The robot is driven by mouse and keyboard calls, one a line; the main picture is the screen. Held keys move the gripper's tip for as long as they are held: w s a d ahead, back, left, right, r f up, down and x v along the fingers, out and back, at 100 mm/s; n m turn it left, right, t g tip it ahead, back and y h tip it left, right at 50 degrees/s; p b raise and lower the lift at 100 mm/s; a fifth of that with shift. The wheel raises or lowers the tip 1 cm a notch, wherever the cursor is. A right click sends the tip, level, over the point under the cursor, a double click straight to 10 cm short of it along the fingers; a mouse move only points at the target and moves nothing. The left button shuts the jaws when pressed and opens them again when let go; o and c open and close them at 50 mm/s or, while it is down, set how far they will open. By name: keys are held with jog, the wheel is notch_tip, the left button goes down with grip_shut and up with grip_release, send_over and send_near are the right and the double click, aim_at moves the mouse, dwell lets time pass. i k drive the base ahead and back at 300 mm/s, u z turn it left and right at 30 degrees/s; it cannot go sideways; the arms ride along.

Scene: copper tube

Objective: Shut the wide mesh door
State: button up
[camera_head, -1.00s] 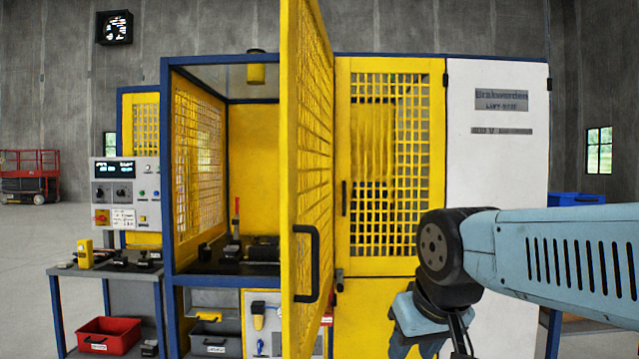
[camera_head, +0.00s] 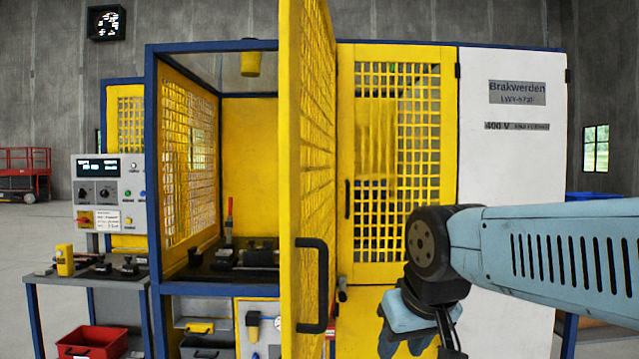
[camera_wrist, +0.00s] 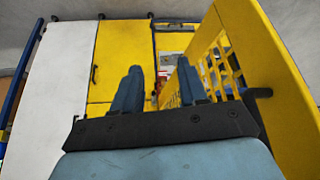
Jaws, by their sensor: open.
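The wide yellow mesh door (camera_head: 316,150) stands swung open toward me, seen nearly edge-on, hinged beside the narrower closed mesh door. Its black handle (camera_head: 322,285) is on the face near the free edge. The cabinet opening to its left shows a dark worktop inside. In the wrist view the open door (camera_wrist: 262,50) rises on the right, with its handle (camera_wrist: 262,93) jutting out past the edge. My gripper (camera_wrist: 158,88) is open and empty, its right finger close to the door's mesh; contact cannot be told.
A closed yellow mesh door (camera_head: 392,165) and a white panel (camera_head: 512,190) form the cabinet front to the right. A control panel (camera_head: 110,192) and side table (camera_head: 95,272) stand left, with a red bin (camera_head: 92,343) below.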

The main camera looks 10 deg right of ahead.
aim_at(318, 54)
jog(key=z, duration=0.2)
jog(key=k, duration=1.4)
jog(key=u, duration=0.4)
jog(key=i, duration=1)
jog(key=z, duration=0.05)
